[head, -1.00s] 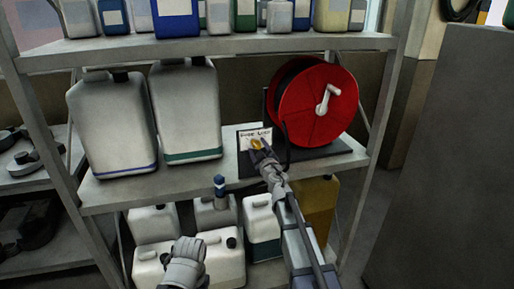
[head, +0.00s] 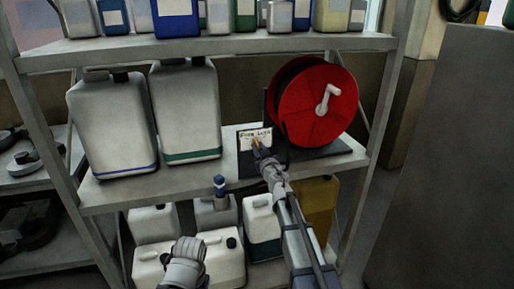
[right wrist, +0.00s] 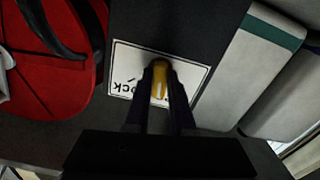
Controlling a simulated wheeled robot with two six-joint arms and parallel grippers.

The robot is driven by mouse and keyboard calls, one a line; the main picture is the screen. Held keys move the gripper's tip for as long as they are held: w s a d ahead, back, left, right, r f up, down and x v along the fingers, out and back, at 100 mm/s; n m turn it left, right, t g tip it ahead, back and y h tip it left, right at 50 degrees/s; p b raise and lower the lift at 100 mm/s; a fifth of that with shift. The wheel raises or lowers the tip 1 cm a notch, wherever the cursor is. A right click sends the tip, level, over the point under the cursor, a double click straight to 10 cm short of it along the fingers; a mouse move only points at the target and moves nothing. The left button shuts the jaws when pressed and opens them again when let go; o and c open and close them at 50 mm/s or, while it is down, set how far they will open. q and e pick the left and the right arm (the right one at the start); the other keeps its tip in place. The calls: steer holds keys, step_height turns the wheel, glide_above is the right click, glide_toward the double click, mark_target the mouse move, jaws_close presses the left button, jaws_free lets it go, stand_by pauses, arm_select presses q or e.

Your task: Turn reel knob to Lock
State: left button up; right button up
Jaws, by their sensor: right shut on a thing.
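The yellow reel knob (head: 256,142) is on a white label plate (head: 247,135) with "Free" and "Lock" lettering, at the front left of the red reel (head: 316,105). My right gripper (head: 258,150) is at the knob, its fingers shut on it. In the right wrist view the knob (right wrist: 160,78) stands between the two dark fingertips, in line with them. The fingers hide part of the plate, so the knob's exact setting is hard to read. My left gripper (head: 184,265) is low in the head view, away from the reel; its fingers cannot be made out.
The reel stands on the middle shelf (head: 105,190) with a white crank handle (head: 326,97). Two large white canisters (head: 112,125) stand to its left. Several jugs are below, and bottles line the shelf above. A grey cabinet (head: 450,160) is at right.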

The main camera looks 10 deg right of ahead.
steer(key=m, duration=0.5)
steer(key=shift+d+m, duration=0.1)
steer(key=shift+m, duration=0.2)
steer(key=m, duration=0.4)
steer(key=shift+m, duration=0.3)
steer(key=o, duration=1.6)
steer(key=shift+c, duration=0.2)
steer(key=s, duration=0.7)
steer(key=shift+d, duration=0.2)
